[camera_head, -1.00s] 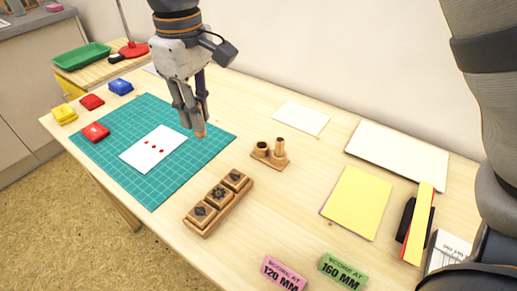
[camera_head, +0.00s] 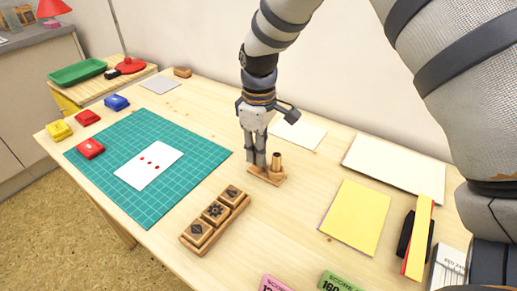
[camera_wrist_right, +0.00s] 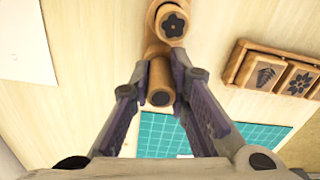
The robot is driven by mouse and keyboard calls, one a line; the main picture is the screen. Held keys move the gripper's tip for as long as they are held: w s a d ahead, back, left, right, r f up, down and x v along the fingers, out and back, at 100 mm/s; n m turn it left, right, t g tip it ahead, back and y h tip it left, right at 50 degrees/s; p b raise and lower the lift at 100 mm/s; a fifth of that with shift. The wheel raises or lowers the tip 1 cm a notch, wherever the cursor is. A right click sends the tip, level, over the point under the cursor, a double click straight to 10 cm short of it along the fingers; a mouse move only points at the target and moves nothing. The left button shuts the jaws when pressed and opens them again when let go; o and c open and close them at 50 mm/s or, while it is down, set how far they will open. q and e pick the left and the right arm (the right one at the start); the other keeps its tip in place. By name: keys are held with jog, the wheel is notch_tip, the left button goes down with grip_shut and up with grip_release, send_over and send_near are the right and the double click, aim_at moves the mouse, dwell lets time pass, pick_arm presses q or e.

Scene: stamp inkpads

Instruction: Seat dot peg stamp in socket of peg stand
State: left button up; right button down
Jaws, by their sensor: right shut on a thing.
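My right gripper (camera_head: 261,165) points down at the left side of the wooden peg stand (camera_head: 276,181). In the right wrist view the gripper (camera_wrist_right: 160,88) is shut on the dot peg stamp (camera_wrist_right: 160,78), a wooden cylinder with a dark round end facing the camera. The left socket is hidden behind the fingers, so I cannot tell how deep the stamp sits in it. A second peg stamp (camera_head: 276,160) stands upright at the stand's right side; its flower face (camera_wrist_right: 173,25) shows beside the held stamp in the wrist view. My left gripper is not in view.
A wooden tray of block stamps (camera_head: 214,220) lies in front of the stand. A green mat (camera_head: 190,135) with a red-dotted white card (camera_head: 149,165) is to the left, with coloured inkpads (camera_head: 89,148) nearby. Yellow paper (camera_head: 355,215) lies right.

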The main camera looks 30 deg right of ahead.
jog(key=shift+s+f, duration=0.1)
jog(key=shift+f, duration=0.45)
jog(key=c, duration=1.5)
grip_release()
jog(key=shift+f, duration=0.2)
jog(key=r, duration=1.3)
jog(key=shift+w+r, duration=0.15)
jog(key=shift+w, duration=0.1)
